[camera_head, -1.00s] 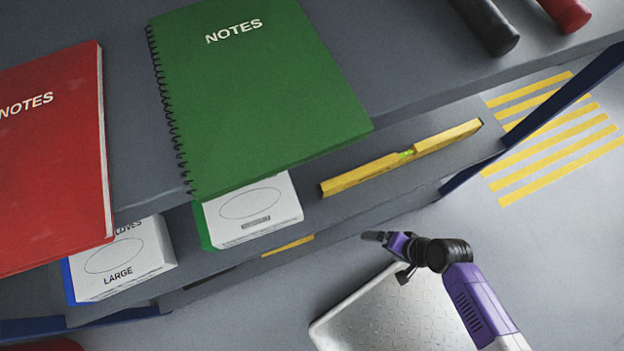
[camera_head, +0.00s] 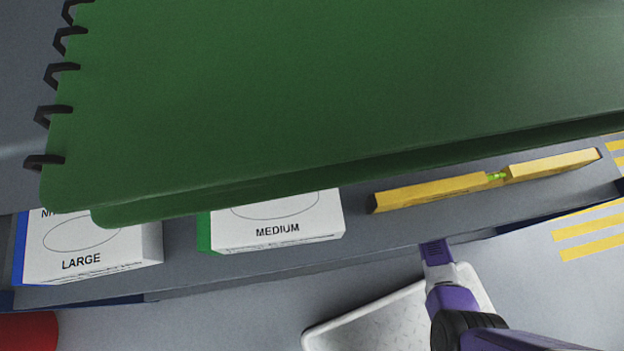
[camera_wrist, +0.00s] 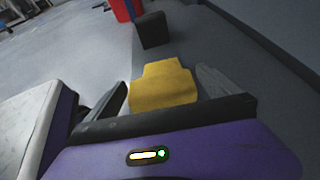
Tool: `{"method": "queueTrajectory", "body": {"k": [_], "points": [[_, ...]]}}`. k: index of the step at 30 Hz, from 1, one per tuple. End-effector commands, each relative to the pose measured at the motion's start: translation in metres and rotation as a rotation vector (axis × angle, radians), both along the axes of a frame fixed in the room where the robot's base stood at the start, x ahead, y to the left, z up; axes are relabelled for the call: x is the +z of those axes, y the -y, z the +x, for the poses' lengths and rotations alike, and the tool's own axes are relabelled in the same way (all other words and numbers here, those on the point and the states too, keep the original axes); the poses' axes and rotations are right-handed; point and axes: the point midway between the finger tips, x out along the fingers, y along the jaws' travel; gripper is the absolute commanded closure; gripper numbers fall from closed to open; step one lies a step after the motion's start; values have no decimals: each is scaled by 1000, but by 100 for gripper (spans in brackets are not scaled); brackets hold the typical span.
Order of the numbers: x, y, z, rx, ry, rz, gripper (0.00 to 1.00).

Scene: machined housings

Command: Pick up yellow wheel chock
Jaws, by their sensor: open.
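The yellow wheel chock (camera_wrist: 164,86) shows in the wrist view as a stepped yellow block on a grey surface. It lies ahead of my open gripper (camera_wrist: 162,78), in line with the gap between the two fingers. I cannot tell whether either finger touches it. In the head view the chock is not visible. There my purple wrist (camera_head: 437,262) reaches to the front edge of the shelf, and the fingers are hidden.
A black block (camera_wrist: 152,30) stands beyond the chock, with a red object (camera_wrist: 122,9) behind it. Above, a shelf holds a yellow spirit level (camera_head: 440,189) and glove boxes marked medium (camera_head: 278,226) and large (camera_head: 85,258). A green notebook (camera_head: 330,90) overhangs them.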

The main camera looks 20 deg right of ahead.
Motion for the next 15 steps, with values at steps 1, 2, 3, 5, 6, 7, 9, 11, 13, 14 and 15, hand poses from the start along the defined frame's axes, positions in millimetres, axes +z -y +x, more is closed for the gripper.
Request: {"method": "queueTrajectory", "body": {"k": [1, 2, 3, 5, 6, 7, 9, 11, 13, 14, 15], "points": [[-6, -7, 1, 4, 0, -1, 0], [-7, -9, 1, 4, 1, -2, 0], [-8, -12, 3, 3, 1, -2, 0], [-8, -16, 4, 1, 2, -3, 0], [-9, -17, 4, 1, 1, -2, 0], [-10, -18, 4, 1, 1, -2, 0], [-14, -22, 5, 2, 1, -2, 0], [-20, -28, 6, 3, 1, -3, 0], [-27, -36, 7, 4, 2, -3, 0], [-30, -39, 7, 3, 1, -3, 0], [-33, -43, 8, 4, 1, -3, 0]]}}
